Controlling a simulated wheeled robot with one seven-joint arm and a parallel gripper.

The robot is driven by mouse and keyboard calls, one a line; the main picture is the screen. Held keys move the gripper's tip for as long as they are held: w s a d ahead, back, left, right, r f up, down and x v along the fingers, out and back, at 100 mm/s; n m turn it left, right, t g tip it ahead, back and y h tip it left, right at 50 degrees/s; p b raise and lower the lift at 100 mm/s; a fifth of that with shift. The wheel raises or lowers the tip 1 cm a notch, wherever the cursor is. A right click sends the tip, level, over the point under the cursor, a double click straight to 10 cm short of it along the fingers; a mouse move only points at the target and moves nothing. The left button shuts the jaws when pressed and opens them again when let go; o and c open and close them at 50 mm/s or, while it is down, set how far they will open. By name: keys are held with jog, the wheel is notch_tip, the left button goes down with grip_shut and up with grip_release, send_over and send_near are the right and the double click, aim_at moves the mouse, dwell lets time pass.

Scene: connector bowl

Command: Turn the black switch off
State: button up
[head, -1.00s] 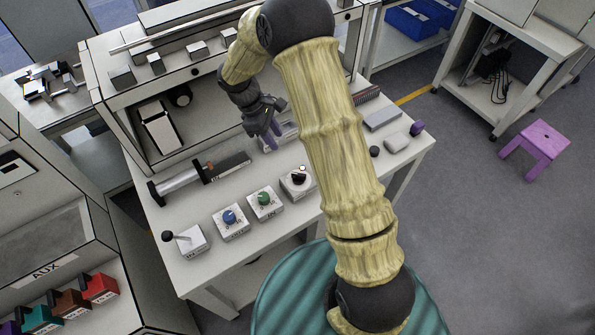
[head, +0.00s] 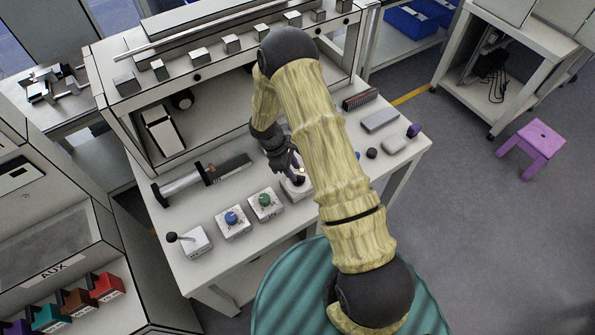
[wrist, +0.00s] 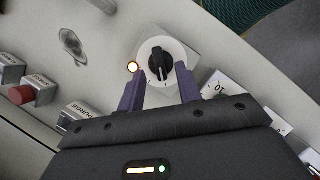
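The black switch is a rotary knob on a white box. In the wrist view the knob (wrist: 160,64) stands upright in the picture, just ahead of and between my fingertips. In the head view my gripper (head: 295,174) is over the switch box (head: 296,194) and hides most of the knob.
Left of it stand a green knob box (head: 265,206), a blue knob box (head: 232,223) and a lever box (head: 194,241). A cylinder device (head: 182,184) lies behind them. A shelf (head: 165,95) rises behind.

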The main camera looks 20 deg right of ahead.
aim_at(298, 176)
jog(key=shift+x, duration=1.6)
jog(key=shift+d+r, duration=0.1)
jog(key=shift+c, duration=0.4)
grip_shut()
